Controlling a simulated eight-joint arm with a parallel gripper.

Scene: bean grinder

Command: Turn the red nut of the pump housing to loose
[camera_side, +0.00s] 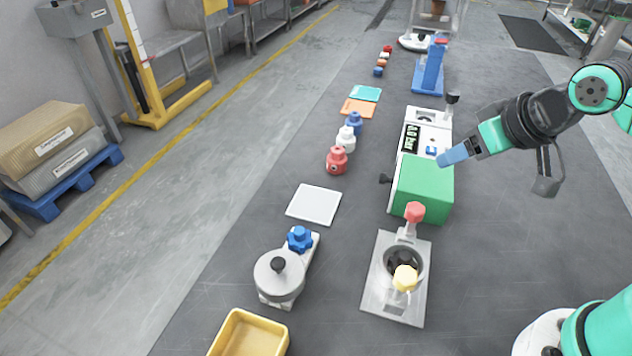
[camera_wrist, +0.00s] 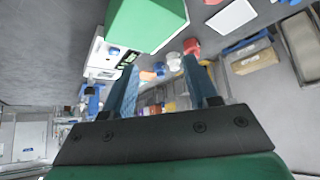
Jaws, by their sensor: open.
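The red nut (camera_side: 415,212) shows in the side view at the far end of a grey metal housing (camera_side: 375,296), close in front of the green box. The housing has a round dark opening and a yellow knob (camera_side: 405,278). My gripper (camera_side: 446,158) is raised beyond and to the right of the nut, near the green box, and does not touch the nut. In the wrist view my gripper (camera_wrist: 158,63) has its two blue fingers apart with nothing between them. The nut and the housing cannot be made out in the wrist view.
The green box (camera_side: 424,187) sits on a white device with a display. It also shows in the wrist view (camera_wrist: 143,20). A round grey lidded part (camera_side: 279,275) with a blue knob (camera_side: 300,239) and a yellow tray (camera_side: 248,334) stand left. Bottles, including red (camera_side: 337,160), stand behind a white plate (camera_side: 313,204).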

